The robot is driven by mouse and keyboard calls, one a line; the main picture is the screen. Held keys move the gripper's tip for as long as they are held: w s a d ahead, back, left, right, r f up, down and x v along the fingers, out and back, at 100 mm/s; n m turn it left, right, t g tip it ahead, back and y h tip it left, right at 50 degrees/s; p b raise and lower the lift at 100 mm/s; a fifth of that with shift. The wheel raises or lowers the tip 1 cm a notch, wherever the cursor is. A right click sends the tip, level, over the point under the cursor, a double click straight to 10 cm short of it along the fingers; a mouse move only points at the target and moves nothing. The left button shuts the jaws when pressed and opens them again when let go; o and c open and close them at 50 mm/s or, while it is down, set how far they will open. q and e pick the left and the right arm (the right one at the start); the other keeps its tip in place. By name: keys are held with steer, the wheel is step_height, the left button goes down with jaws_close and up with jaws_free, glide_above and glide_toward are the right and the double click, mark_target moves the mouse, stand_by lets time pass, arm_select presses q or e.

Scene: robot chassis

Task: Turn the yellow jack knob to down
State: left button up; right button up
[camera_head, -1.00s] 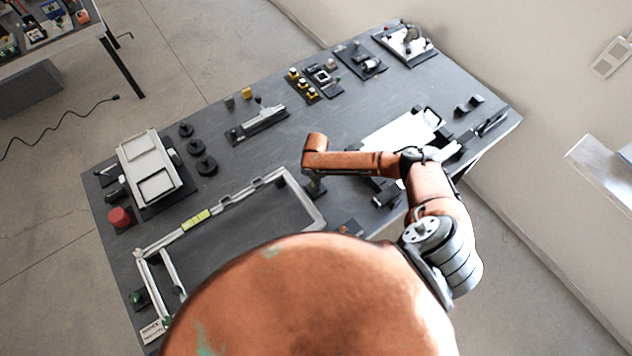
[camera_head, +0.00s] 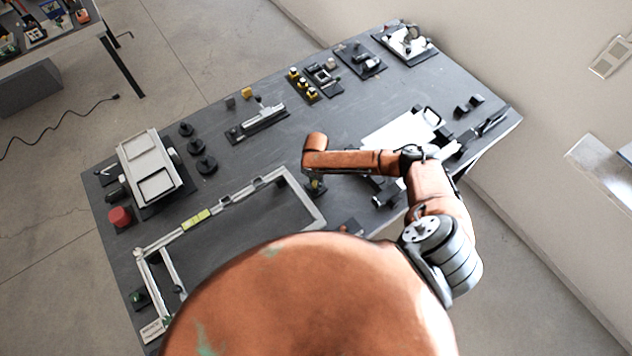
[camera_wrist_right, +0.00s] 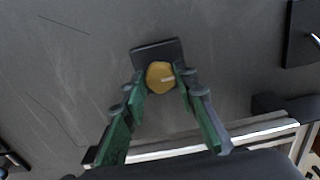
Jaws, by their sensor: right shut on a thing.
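The yellow jack knob (camera_wrist_right: 158,75) shows in the right wrist view as a round yellow cap with a short pale mark running from its middle toward the right. It sits on a dark square base (camera_wrist_right: 158,50). My right gripper (camera_wrist_right: 161,80) has its green-sided fingers on both sides of the knob, shut on it. In the head view my right gripper (camera_head: 316,187) points down at the panel beside the frame's right corner, and its own arm partly hides it there. My left gripper is not in view.
A pale rectangular frame (camera_head: 237,200) lies left of my right gripper on the dark panel table (camera_head: 330,115). A white plate (camera_head: 400,130) lies behind the arm. A red button (camera_head: 119,216) and black knobs (camera_head: 206,165) stand farther left.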

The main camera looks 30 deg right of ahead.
steer(key=shift+a, duration=0.1)
steer(key=o, duration=1.2)
steer(key=shift+c, duration=0.2)
steer(key=shift+r, duration=0.1)
step_height(320, 180, up, 12)
